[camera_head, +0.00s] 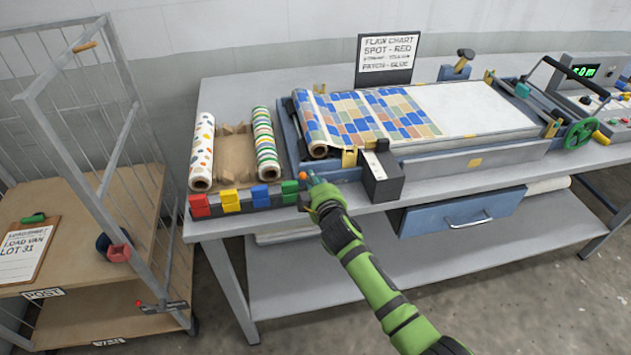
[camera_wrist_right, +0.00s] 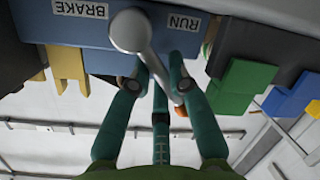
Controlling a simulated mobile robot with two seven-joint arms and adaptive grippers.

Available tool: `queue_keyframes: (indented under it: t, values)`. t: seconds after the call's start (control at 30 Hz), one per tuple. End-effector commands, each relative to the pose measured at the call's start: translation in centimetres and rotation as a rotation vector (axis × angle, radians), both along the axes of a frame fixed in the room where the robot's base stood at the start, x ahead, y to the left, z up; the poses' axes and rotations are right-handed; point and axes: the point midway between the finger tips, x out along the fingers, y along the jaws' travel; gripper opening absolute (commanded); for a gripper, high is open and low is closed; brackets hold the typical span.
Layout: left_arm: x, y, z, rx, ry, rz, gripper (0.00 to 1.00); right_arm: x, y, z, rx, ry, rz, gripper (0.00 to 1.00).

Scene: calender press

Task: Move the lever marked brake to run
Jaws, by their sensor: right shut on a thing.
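The lever (camera_wrist_right: 150,57) has a pale round hub and a grey shaft on a blue panel (camera_wrist_right: 226,10). A white BRAKE label (camera_wrist_right: 80,9) is to the left of the hub in the right wrist view, and a RUN label (camera_wrist_right: 186,24) is to its right. The shaft slants down and right from the hub, toward the RUN side, to an orange end (camera_wrist_right: 181,111). The orange end also shows in the head view (camera_head: 303,176). My right gripper (camera_wrist_right: 158,68) is shut on the shaft, its fingers hiding part of it. It shows at the bench's front edge (camera_head: 313,181). My left gripper is out of view.
Red, yellow, blue and green blocks (camera_head: 230,201) line the bench edge left of my right gripper. A dark box (camera_head: 382,177) stands close to its right. Patterned rolls (camera_head: 201,152) lie behind. A wire cart (camera_head: 75,260) stands at the left.

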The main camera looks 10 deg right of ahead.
Motion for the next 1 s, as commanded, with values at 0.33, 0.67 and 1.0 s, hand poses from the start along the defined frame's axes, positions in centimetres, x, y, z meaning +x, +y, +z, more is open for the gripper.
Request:
queue_keyframes:
  t: [0.33,0.67,1.0]
  values:
    - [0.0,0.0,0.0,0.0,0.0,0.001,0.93,0.1,0.0,0.3,-0.008,-0.007,0.002,0.27]
    - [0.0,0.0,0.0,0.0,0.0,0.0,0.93,0.0,0.0,0.1,-0.006,-0.002,0.001,0.31]
    - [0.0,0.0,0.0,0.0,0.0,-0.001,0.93,-3.2,-0.2,0.8,-0.004,-0.002,0.003,0.31]
